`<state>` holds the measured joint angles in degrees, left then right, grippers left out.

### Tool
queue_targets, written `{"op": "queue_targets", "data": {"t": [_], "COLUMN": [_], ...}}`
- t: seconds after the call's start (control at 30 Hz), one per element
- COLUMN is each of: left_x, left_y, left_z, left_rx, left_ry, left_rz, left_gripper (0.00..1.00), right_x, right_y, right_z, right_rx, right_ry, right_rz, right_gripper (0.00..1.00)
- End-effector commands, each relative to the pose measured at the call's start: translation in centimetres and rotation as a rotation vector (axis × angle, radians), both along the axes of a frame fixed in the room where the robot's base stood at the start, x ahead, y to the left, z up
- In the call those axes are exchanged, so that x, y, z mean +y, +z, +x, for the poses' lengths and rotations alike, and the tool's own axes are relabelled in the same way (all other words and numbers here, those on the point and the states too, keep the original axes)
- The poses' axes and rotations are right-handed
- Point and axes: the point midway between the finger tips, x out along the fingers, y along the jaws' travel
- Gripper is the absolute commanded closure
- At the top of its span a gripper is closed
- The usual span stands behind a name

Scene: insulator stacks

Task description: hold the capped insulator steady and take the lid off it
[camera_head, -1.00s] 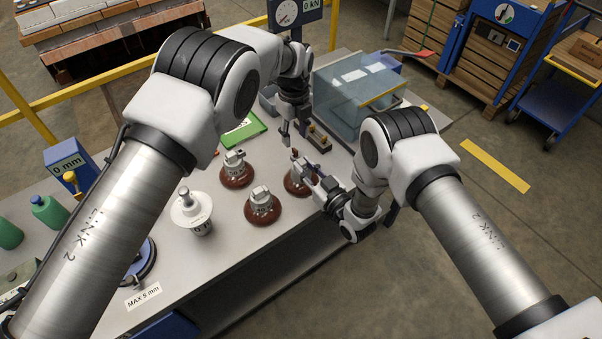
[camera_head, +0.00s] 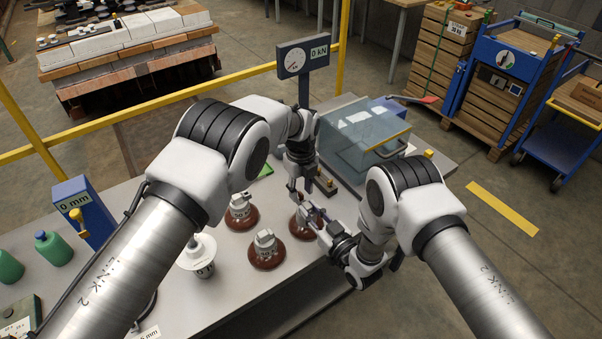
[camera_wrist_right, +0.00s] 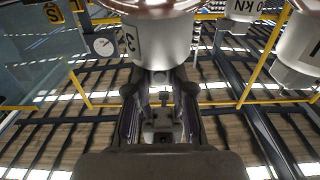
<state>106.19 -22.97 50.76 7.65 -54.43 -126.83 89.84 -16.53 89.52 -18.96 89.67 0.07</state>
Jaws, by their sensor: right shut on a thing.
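A brown insulator (camera_head: 302,230) with a grey metal top stands on the table, partly hidden by my grippers. In the right wrist view its pale grey body, marked 3 (camera_wrist_right: 160,42), fills the top middle, with a brown rim above. My right gripper (camera_head: 305,210) reaches it from the right and is shut on it; its two fingers (camera_wrist_right: 158,78) show at the body in the wrist view. My left gripper (camera_head: 296,190) points down over the same insulator. Its fingertips are too small to tell whether they are open, or whether they touch a lid.
Two more brown insulators (camera_head: 241,216) (camera_head: 266,252) and a white marked piece (camera_head: 198,255) stand to the left. A clear blue box (camera_head: 360,135) sits at the back right. A gauge (camera_head: 303,58) reading 0 kN stands behind. Green bottles (camera_head: 53,248) are at far left.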

Motion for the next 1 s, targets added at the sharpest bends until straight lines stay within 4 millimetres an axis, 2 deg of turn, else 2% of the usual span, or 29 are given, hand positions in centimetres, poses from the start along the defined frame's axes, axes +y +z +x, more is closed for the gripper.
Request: {"op": "queue_targets", "data": {"t": [0.13,0.4,0.43,0.5,0.53,1.0], "left_x": [0.0,0.0,0.0,0.0,0.0,0.0], "left_y": [-1.6,-1.9,-1.9,-1.9,-1.9,-1.9], "left_z": [0.0,0.0,0.0,0.0,0.0,0.0], "left_rx": [0.001,-0.001,-0.001,-0.001,-0.001,-0.001], "left_ry": [0.0,0.0,0.0,0.0,0.0,0.001], "left_rz": [-0.001,0.0,0.0,-0.001,-0.001,0.0], "left_gripper": [0.62,0.62,0.66,0.91,1.0,1.0], "right_x": [0.0,0.0,0.0,0.0,0.0,0.0], "right_y": [0.1,0.0,0.0,0.0,0.0,0.1], "right_z": [0.0,0.0,0.0,0.0,0.0,0.0], "right_rx": [-0.001,-0.001,-0.001,-0.001,-0.001,-0.002], "right_ry": [0.0,0.0,0.0,0.0,0.0,0.001], "right_rz": [0.001,0.001,0.001,0.001,0.001,0.0], "right_gripper": [1.0,1.0,1.0,1.0,1.0,1.0]}}
